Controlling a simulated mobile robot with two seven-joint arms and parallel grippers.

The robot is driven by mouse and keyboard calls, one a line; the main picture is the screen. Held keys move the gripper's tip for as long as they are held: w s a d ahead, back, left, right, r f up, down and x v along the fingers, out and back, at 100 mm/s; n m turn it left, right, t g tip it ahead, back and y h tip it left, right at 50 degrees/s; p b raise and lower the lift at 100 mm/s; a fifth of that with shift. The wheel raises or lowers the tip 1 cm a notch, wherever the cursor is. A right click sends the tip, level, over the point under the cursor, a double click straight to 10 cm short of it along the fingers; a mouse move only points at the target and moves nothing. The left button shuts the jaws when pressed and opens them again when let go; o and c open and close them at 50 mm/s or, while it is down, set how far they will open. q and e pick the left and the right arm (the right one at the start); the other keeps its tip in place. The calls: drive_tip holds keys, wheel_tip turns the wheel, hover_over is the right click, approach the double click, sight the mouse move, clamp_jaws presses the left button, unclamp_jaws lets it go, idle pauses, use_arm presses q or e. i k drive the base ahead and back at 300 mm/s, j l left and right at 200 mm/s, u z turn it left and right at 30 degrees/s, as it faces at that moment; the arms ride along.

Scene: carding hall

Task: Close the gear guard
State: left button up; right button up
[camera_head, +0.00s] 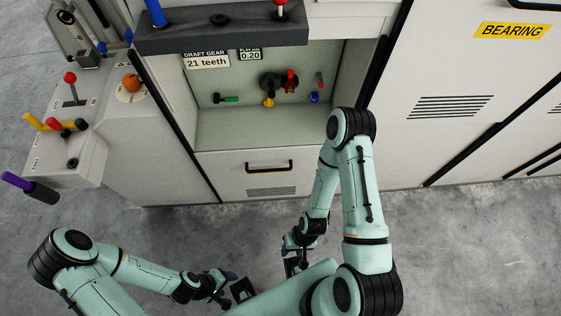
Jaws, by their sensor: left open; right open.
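The gear bay (235,118) in the pale machine front stands open, showing small dark, red, yellow, green and blue parts on its back wall. A pale panel (235,180) with a black bar handle (269,166) and vent slots is directly below the opening. It looks like the gear guard, but I cannot tell for certain. My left gripper (236,287) is open and empty, low in the view over the floor. My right gripper (293,262) is open, below the panel and apart from the handle; my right arm partly hides it.
A dark grey shelf (220,34) overhangs the bay, above a "21 teeth" label (206,61). At left, a control console (75,155) carries levers and knobs, with a purple-handled lever (17,181) jutting out. A BEARING cabinet (450,95) stands right. Concrete floor (470,250) is clear.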

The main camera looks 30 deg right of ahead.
sight(270, 183)
drive_tip(key=k+z, duration=0.2)
drive_tip(key=z, duration=0.2)
drive_tip(key=k+z, duration=0.15)
drive_tip(key=z, duration=0.2)
drive_tip(key=i+l+z, duration=0.1)
drive_tip(key=l+z, duration=0.15)
drive_tip(key=l, duration=0.15)
drive_tip(key=i+l+z, duration=0.2)
drive_tip(key=l, duration=0.15)
drive_tip(key=k+l, duration=0.05)
drive_tip(key=k, duration=0.05)
